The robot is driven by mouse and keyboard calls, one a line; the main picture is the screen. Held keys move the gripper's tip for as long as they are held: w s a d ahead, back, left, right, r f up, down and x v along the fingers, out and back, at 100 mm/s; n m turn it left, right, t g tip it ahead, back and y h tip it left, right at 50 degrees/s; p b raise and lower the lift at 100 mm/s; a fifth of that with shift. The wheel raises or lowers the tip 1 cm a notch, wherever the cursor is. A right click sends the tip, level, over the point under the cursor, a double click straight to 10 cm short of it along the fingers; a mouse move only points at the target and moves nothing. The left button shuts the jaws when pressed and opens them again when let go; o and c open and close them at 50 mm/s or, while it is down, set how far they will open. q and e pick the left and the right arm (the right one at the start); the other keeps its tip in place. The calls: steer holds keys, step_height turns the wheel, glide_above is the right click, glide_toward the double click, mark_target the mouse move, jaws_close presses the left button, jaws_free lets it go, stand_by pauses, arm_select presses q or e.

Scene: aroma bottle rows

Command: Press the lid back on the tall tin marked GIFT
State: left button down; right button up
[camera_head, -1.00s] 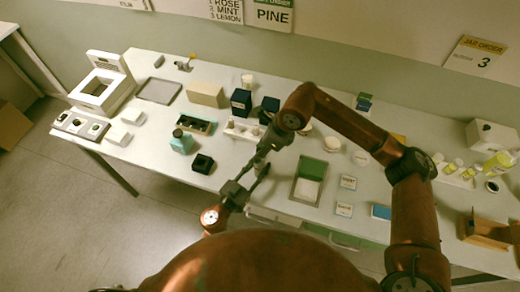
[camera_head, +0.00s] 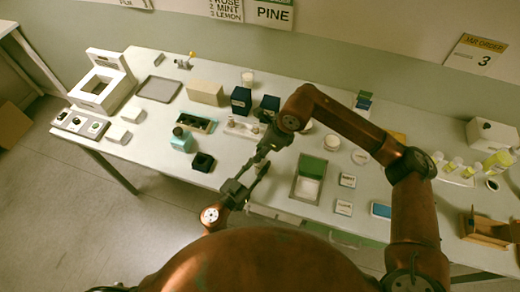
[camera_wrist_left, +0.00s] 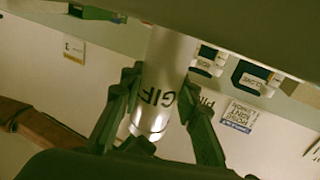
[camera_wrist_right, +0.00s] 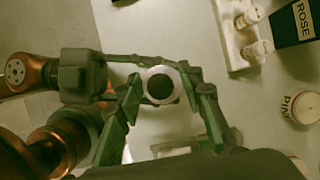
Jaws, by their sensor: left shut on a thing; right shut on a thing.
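The tall white tin (camera_wrist_left: 165,65) marked GIFT shows in the left wrist view, its lettering sideways. My left gripper (camera_wrist_left: 160,88) is shut on its body, one finger on each side. In the right wrist view, a round pale-rimmed piece with a dark centre (camera_wrist_right: 160,86) sits between the fingertips of my right gripper (camera_wrist_right: 162,80), which is shut on it. I take it for the lid; whether it touches the tin is hidden. In the head view, my left gripper (camera_head: 250,178) and right gripper (camera_head: 267,147) nearly meet over the table's front part.
An open green-and-white box (camera_head: 309,180) lies right of the grippers. A small black box (camera_head: 203,162) and a teal bottle (camera_head: 181,140) stand to the left. Dark blue boxes (camera_head: 241,100) and a white holder (camera_head: 241,128) stand behind. The table's front edge is close.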

steer(key=o, duration=0.9)
steer(key=shift+c, duration=0.2)
steer(key=v, duration=1.2)
arm_select(q)
steer(key=c, duration=1.4)
jaws_free()
